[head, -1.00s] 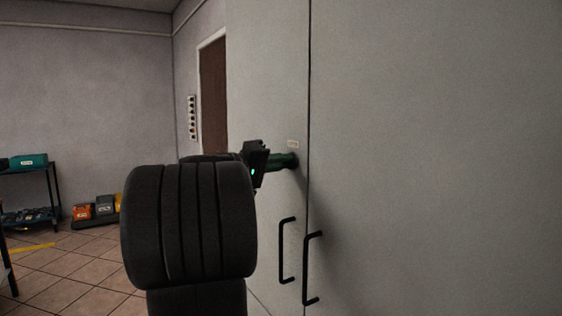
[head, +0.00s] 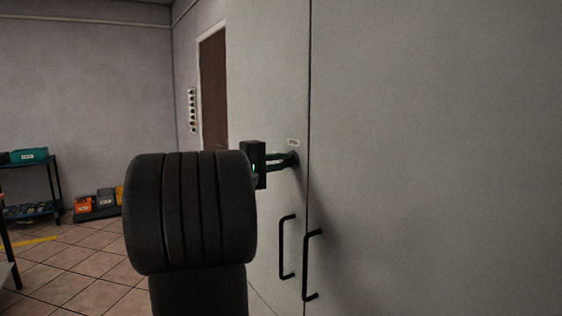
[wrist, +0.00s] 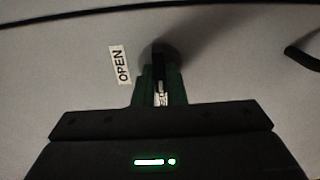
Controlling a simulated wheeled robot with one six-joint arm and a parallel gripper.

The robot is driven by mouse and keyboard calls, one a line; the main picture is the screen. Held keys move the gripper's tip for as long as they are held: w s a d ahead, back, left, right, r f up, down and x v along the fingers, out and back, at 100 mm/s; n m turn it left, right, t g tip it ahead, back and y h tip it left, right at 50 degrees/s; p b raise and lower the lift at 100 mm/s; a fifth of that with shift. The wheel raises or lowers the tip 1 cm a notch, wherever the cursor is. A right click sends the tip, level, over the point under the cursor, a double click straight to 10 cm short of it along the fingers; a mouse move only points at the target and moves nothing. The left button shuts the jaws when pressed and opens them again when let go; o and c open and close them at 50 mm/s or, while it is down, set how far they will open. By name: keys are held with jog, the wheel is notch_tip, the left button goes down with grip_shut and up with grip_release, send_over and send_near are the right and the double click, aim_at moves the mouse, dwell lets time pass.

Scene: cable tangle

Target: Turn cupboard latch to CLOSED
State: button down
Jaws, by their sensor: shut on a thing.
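The cupboard latch (wrist: 177,55) is a dark round knob on the pale cupboard door, with a dark bar between my fingertips in the wrist view. My gripper (wrist: 159,75) is shut on it, one green finger on each side. In the head view my gripper (head: 290,159) reaches the door from the left, just beside the door seam, and mostly hides the latch. A white label reading OPEN (wrist: 120,65) is beside the latch in the wrist view. It also shows just above the latch in the head view (head: 293,142).
Two black bar handles, a left one (head: 286,247) and a right one (head: 311,266), stand out below the latch, either side of the seam. A shelf with a teal case (head: 29,156) and several bins (head: 97,204) are far left. Tiled floor lies between.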

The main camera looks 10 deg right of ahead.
jog(key=c, duration=1.5)
grip_release()
jog(key=b+v, duration=0.1)
jog(key=v, duration=1.2)
jog(key=shift+s+a, duration=0.1)
jog(key=shift+a, duration=0.3)
jog(key=shift+d, duration=0.1)
jog(key=p+x, duration=0.1)
jog(key=x, duration=1.2)
jog(key=shift+d, duration=0.3)
